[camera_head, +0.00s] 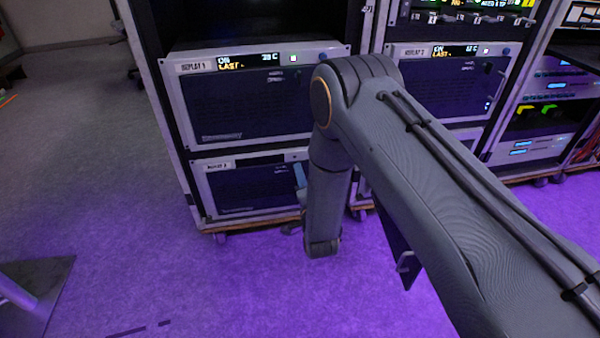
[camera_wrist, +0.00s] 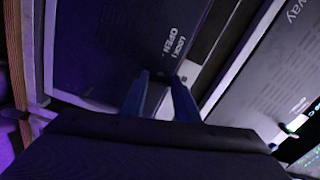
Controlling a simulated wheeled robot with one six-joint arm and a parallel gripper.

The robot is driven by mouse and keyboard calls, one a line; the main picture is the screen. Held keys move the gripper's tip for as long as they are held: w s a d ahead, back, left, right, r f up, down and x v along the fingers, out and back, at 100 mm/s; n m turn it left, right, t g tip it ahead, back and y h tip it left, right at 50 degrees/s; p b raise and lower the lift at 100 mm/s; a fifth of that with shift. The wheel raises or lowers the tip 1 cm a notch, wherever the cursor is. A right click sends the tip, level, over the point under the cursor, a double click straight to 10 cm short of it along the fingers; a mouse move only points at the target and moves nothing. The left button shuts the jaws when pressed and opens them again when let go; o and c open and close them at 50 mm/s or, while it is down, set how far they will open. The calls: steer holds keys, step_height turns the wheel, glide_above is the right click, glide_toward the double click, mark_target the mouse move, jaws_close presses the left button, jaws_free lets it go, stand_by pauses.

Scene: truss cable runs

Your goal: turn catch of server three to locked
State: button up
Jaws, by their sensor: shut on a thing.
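The lower left server (camera_head: 243,188), whose small label seems to read REPLAY 3, sits low in the left rack in the head view. My arm hides its right end. In the wrist view a dark front panel (camera_wrist: 110,35) carries the words LOCK and OPEN. My gripper (camera_wrist: 161,90) has its two blue fingers at the panel's edge, just below the word OPEN. The fingers are shut on the catch (camera_wrist: 172,77), a small dark piece of which only a little shows. Which way the catch is turned cannot be told.
Server REPLAY 1 (camera_head: 255,97) is above, with its display lit. Another lit server (camera_head: 450,80) is in the rack to the right. A dark panel with a handle (camera_head: 398,250) stands out below my arm. The floor (camera_head: 110,200) at left is mostly clear.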

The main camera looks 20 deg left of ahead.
steer(key=shift+m+p, duration=0.75)
steer(key=shift+m, duration=0.55)
steer(key=o, duration=1)
steer(key=shift+o, duration=0.2)
steer(key=p+v, duration=0.2)
steer(key=v, duration=0.6)
steer(key=shift+p, duration=0.3)
steer(key=shift+w+a, duration=0.1)
steer(key=shift+a, duration=0.05)
